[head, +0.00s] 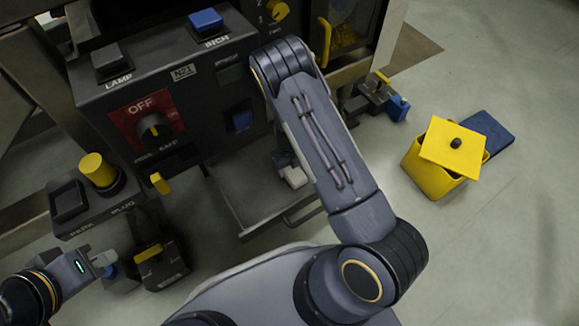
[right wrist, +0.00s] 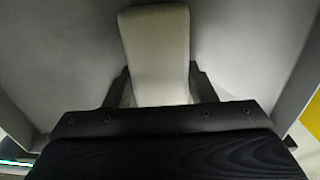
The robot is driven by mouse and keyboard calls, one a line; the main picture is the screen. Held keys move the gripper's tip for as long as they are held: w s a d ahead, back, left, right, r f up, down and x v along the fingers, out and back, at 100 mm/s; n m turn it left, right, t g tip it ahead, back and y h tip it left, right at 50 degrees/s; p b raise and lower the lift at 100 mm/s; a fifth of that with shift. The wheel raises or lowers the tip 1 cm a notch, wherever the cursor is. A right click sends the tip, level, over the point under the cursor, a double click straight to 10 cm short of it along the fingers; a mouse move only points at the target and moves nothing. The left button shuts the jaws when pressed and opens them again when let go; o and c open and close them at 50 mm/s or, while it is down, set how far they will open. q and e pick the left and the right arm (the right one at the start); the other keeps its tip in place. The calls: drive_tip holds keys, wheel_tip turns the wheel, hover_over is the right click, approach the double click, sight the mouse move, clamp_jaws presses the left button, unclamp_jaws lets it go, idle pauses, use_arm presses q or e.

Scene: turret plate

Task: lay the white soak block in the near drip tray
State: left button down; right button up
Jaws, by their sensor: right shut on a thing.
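The white soak block (right wrist: 155,50) is between the fingers of my right gripper (right wrist: 160,92) in the right wrist view. In the head view the block (head: 294,177) shows just left of my right forearm, over the grey drip tray (head: 236,196). The tray's grey floor and side walls (right wrist: 60,50) surround the block in the right wrist view. I cannot tell whether the block touches the floor. My right gripper is mostly hidden behind the arm in the head view. My left gripper (head: 106,264) is at the lower left, away from the tray; its jaw opening is unclear.
A dark machine panel with a red OFF dial (head: 153,129) stands behind the tray. A pedestal with a yellow knob (head: 97,168) is at left. A yellow bin with a tilted lid (head: 453,146) and a blue pad (head: 490,134) lie right.

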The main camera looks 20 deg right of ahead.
drive_tip(key=shift+f, duration=0.1)
drive_tip(key=o, duration=1)
wheel_tip(320, 180, up, 12)
drive_tip(key=p, duration=0.5)
